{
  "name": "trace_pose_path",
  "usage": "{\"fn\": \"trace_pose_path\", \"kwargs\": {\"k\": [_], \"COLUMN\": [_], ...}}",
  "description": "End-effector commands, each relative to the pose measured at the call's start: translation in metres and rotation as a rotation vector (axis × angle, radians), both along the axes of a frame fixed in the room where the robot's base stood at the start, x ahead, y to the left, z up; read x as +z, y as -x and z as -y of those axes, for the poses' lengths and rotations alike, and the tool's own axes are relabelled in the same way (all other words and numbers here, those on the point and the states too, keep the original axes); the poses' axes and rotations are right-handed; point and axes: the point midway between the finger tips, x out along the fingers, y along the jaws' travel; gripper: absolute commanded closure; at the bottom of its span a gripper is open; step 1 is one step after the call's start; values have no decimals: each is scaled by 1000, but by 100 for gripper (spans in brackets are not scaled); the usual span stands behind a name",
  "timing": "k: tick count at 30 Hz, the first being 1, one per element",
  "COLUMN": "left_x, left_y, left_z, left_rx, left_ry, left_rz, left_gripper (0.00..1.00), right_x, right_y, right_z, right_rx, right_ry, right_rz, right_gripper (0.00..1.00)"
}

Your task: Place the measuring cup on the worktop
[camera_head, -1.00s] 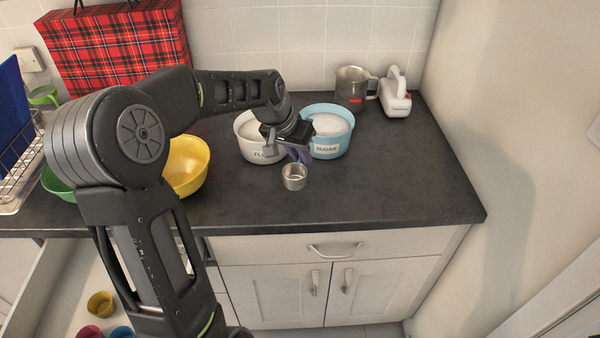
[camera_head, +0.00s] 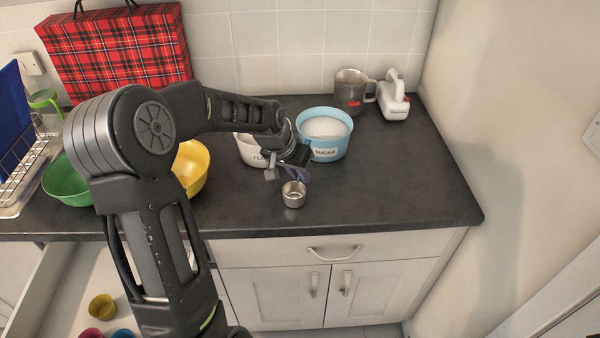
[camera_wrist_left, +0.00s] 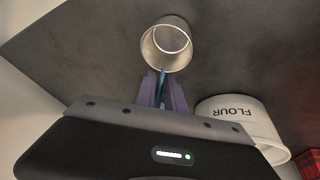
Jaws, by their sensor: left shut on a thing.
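The measuring cup (camera_head: 294,194) is a small round metal cup, upright and seemingly empty, over the front middle of the dark worktop (camera_head: 390,183). I cannot tell whether its base touches the surface. My left gripper (camera_head: 301,175) is just behind the cup, shut on its handle. In the left wrist view the cup (camera_wrist_left: 167,48) sits beyond the purple fingertips of the left gripper (camera_wrist_left: 162,84), with a blue handle between them. My right gripper is not in view.
A white flour tub (camera_head: 252,152) and a blue sugar tub (camera_head: 324,146) stand behind the cup. A metal jug (camera_head: 349,93) and a white appliance (camera_head: 394,98) are at the back right. Yellow (camera_head: 190,170) and green (camera_head: 67,183) bowls stand left. The worktop's right side is clear.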

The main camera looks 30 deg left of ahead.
Motion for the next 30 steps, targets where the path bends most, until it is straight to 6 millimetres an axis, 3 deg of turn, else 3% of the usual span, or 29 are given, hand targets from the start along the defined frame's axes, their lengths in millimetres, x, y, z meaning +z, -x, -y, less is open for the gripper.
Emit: {"fn": "trace_pose_path", "kwargs": {"k": [4,5,12,24,30], "left_x": [-5,-3,-2,4,30], "left_y": [0,0,0,1,13], "left_z": [0,0,0,-1,-3], "left_rx": [0,0,0,1,2], "left_ry": [0,0,0,-1,-2], "left_rz": [0,0,0,1,4], "left_gripper": [100,84,64,64,64], "right_x": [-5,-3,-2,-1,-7], "right_y": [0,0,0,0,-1], "right_z": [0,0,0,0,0], "right_rx": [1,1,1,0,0], "right_ry": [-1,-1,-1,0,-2], "right_rz": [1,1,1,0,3], "right_gripper": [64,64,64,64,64]}}
